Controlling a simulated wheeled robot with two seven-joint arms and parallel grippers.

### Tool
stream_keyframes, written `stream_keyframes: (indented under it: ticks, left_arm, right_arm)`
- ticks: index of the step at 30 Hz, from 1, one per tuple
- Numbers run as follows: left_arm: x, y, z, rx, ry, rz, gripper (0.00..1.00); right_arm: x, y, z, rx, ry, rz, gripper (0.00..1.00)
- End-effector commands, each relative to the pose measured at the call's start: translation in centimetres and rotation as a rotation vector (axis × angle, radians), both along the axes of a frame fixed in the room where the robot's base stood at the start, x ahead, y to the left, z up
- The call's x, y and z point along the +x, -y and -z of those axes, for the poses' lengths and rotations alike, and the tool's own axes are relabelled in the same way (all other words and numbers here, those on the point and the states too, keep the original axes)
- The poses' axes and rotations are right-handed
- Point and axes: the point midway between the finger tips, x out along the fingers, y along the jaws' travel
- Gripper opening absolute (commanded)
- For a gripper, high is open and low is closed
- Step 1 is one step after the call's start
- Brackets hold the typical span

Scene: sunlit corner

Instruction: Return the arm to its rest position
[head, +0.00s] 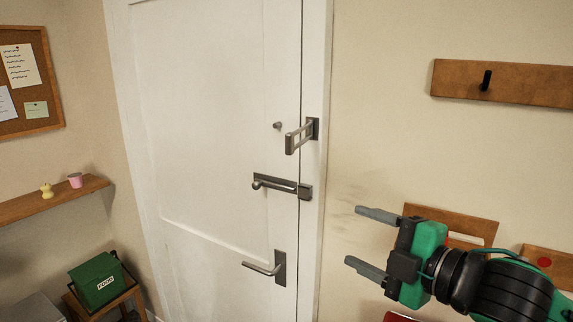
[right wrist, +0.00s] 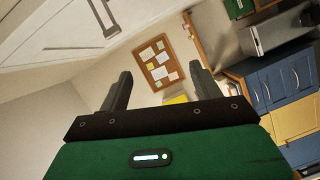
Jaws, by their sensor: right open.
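My right gripper (head: 368,238) is at the lower right of the head view, to the right of the door frame. Its two grey fingers point left and stand apart with nothing between them. In the right wrist view its fingers (right wrist: 158,88) are also spread and empty. A white door (head: 205,120) stands shut, with a lever handle (head: 265,267), a slide bolt (head: 280,185) and a swing-bar latch (head: 300,137) on its right side. The gripper touches none of these. My left gripper is not in view.
A wooden rail with a black hook (head: 450,80) is on the right wall. A shelf (head: 40,204) and a green box (head: 97,280) are at left. A corkboard (right wrist: 160,62) and blue cabinets (right wrist: 270,95) show in the wrist view.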

Motion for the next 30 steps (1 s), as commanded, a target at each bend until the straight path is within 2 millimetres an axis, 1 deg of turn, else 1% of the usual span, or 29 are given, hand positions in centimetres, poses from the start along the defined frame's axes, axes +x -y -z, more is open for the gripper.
stream_keyframes:
  ticks: [1, 5, 9, 14, 17, 18, 23, 24, 26, 27, 29, 30]
  left_arm:
    - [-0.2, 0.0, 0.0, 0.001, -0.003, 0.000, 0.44]
    - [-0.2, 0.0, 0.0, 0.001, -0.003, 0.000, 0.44]
    - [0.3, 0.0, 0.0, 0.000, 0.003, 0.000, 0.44]
    - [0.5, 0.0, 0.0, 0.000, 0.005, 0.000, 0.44]
    - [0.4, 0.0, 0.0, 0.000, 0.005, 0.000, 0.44]
    - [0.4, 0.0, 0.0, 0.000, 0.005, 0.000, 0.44]
    - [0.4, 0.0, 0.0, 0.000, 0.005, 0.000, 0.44]
    - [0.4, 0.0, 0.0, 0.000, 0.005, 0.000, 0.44]
    - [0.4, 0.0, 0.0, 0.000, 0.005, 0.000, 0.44]
    - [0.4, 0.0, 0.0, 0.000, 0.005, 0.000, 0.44]
    - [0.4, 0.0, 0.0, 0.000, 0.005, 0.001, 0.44]
    - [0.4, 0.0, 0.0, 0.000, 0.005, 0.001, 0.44]
  right_arm:
    - [0.2, -0.2, 1.6, 0.028, -0.049, 0.013, 0.65]
    - [0.7, -0.2, 5.3, 0.095, -0.164, 0.068, 0.65]
    - [0.8, 0.2, 9.4, 0.168, -0.293, 0.144, 0.65]
    - [0.5, 1.0, 14.3, 0.251, -0.446, 0.248, 0.65]
    - [-0.1, 1.6, 17.6, 0.302, -0.545, 0.323, 0.65]
    - [-0.4, 2.0, 19.0, 0.321, -0.587, 0.356, 0.65]
    - [-2.3, 3.4, 24.5, 0.394, -0.751, 0.500, 0.65]
    - [-3.0, 3.8, 25.9, 0.409, -0.793, 0.539, 0.65]
    - [-4.0, 4.4, 28.0, 0.433, -0.855, 0.601, 0.65]
    - [-4.9, 4.8, 29.4, 0.448, -0.897, 0.643, 0.65]
    - [-6.2, 5.5, 31.5, 0.468, -0.960, 0.710, 0.65]
    - [-7.3, 6.0, 32.9, 0.480, -1.002, 0.759, 0.65]
